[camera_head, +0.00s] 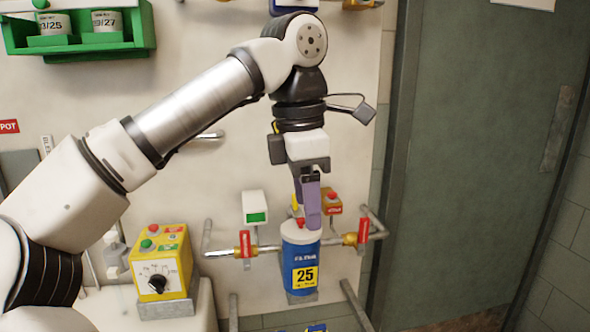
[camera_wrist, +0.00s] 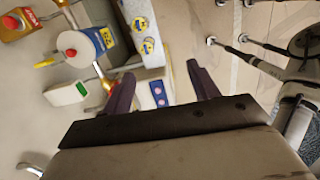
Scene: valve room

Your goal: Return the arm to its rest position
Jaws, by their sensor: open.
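My gripper (camera_head: 311,200) hangs fingers-down from my arm in the head view, in front of the blue canister marked 25 (camera_head: 303,262). In the head view its fingers overlap the canister's white top; the wrist view shows the canister (camera_wrist: 82,45) off to the left of the fingers, apart from them. In the wrist view my gripper (camera_wrist: 160,85) has its two purple fingers spread wide with nothing between them. My arm is raised and bent, reaching across from the left.
Red-handled valves (camera_head: 246,243) sit on the pipe either side of the canister. A yellow control box (camera_head: 161,262) stands at the left. A green shelf (camera_head: 80,40) with two containers hangs at the upper left. A green-grey door (camera_head: 480,150) fills the right.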

